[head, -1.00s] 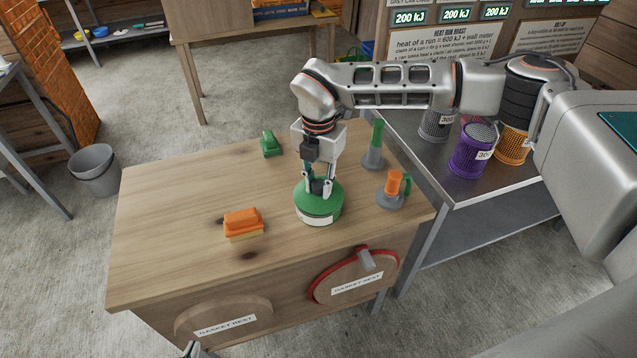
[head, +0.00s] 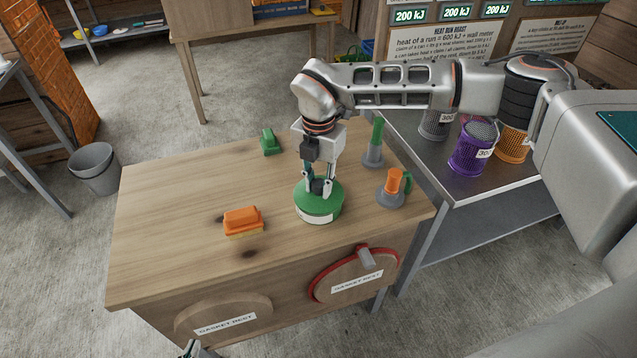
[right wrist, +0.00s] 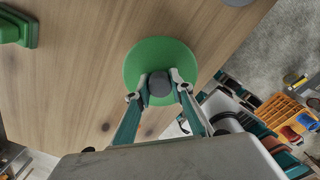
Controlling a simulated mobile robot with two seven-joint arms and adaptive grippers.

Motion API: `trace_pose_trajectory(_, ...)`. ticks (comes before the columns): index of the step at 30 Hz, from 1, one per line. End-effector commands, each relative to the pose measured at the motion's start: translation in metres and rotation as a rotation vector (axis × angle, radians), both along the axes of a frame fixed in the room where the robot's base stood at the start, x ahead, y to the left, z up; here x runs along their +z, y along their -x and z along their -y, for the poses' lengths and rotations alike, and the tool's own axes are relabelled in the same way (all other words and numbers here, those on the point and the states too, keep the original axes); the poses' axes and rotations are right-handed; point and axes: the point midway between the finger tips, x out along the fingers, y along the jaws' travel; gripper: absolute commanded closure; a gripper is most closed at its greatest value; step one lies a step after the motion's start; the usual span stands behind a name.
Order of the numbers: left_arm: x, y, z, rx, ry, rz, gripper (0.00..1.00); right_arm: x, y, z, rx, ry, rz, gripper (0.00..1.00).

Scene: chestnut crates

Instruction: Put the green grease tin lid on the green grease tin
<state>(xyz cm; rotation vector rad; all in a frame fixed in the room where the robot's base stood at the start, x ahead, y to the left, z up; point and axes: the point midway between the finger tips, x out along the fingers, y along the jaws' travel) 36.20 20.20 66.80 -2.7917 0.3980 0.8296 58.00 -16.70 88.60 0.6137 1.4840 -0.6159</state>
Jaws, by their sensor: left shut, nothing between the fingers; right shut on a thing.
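The green grease tin lid (head: 319,203), a round green disc with a dark knob, is at the right part of the wooden table, and it also shows in the right wrist view (right wrist: 150,53). The green grease tin (head: 317,220) is directly under it, mostly hidden; its pale label shows below the lid's edge. The lid looks level and on the tin, though I cannot tell if it is fully seated. My right gripper (head: 319,187) points down and is shut on the lid's knob (right wrist: 160,86). My left gripper (head: 190,349) barely shows at the bottom edge, away from the tin.
A metal table (head: 462,190) with mesh baskets stands at right. The table's left part is clear.

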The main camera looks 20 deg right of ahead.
Motion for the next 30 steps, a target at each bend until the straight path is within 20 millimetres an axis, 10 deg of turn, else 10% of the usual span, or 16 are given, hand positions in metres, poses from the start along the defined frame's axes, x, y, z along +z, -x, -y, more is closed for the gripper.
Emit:
trace_pose_trajectory(1, 0.0, 0.0, 0.0, 0.0, 0.0, 0.0, 1.0, 0.0, 0.0, 0.0, 0.0, 0.0, 0.0, 1.0)
trace_pose_trajectory(2, 0.0, 0.0, 0.0, 0.0, 0.0, 0.0, 1.0, 0.0, 0.0, 0.0, 0.0, 0.0, 0.0, 0.76)
trace_pose_trajectory(4, 0.0, 0.0, 0.0, 0.0, 0.0, 0.0, 1.0, 0.0, 0.0, 0.0, 0.0, 0.0, 0.0, 0.59)
trace_pose_trajectory(17, -0.001, 0.001, -0.001, -0.001, -0.003, -0.002, 1.0, 0.006, -0.001, 0.0, 0.0, -0.001, 0.002, 0.59)
trace_pose_trajectory(30, 0.0, 0.0, 0.0, 0.0, 0.0, -0.001, 1.0, 0.086, -0.001, 0.0, -0.001, 0.0, 0.004, 0.59)
